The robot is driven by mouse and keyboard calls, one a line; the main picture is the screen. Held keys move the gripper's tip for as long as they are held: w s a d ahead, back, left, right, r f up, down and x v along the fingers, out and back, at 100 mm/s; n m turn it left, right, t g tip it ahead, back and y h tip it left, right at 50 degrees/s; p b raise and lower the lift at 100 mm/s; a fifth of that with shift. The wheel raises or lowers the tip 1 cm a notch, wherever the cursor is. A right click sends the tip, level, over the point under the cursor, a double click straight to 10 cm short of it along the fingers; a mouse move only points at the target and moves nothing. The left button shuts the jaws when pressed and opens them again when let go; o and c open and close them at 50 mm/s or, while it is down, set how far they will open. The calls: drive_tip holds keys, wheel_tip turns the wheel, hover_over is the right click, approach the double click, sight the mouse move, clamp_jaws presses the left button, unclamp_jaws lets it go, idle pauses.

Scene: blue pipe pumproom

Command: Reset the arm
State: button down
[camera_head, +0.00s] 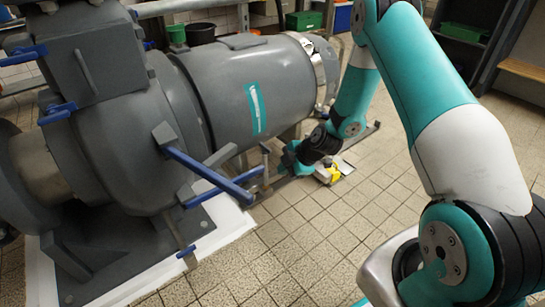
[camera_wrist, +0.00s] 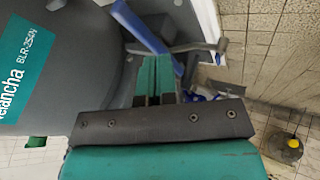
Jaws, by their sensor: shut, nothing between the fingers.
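My teal and white arm comes in from the right in the head view and bends down beside the large grey pump (camera_head: 240,85). My gripper (camera_head: 288,162) is low beside the pump's base, close to the blue lever bar, and is small and partly hidden by the wrist there. In the wrist view my gripper (camera_wrist: 154,78) shows two teal fingers side by side, shut with nothing between them. The grey pump body (camera_wrist: 60,60) with its teal label fills the left of that view.
A long blue lever bar (camera_head: 210,176) sticks out from the pump; blue bars (camera_wrist: 142,28) also show ahead of the fingers. A yellow object (camera_head: 333,173) is on the floor by the wrist. Tiled floor (camera_head: 300,235) is clear in front.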

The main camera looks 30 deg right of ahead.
drive_tip(key=s+a+r+m+g, duration=0.1)
drive_tip(key=s+a+r, duration=0.25)
drive_tip(key=r, duration=0.35)
drive_tip(key=s+a+r+m+g+y, duration=0.1)
drive_tip(key=s+a+r+m, duration=0.1)
drive_tip(key=a+r, duration=0.4)
drive_tip(key=s+a+r+m+g, duration=0.1)
drive_tip(key=s+a+r, duration=0.15)
drive_tip(key=r, duration=0.45)
drive_tip(key=s+a+r+m+g+h, duration=0.1)
drive_tip(key=s+a+r+m, duration=0.15)
drive_tip(key=s+r, duration=0.55)
drive_tip(key=s+a+r+m+g, duration=0.2)
drive_tip(key=s+r+m, duration=0.15)
drive_tip(key=s, duration=0.85)
wheel_tip(320, 180, up, 38)
drive_tip(key=p, duration=3.8)
drive_tip(key=shift+s, duration=0.25)
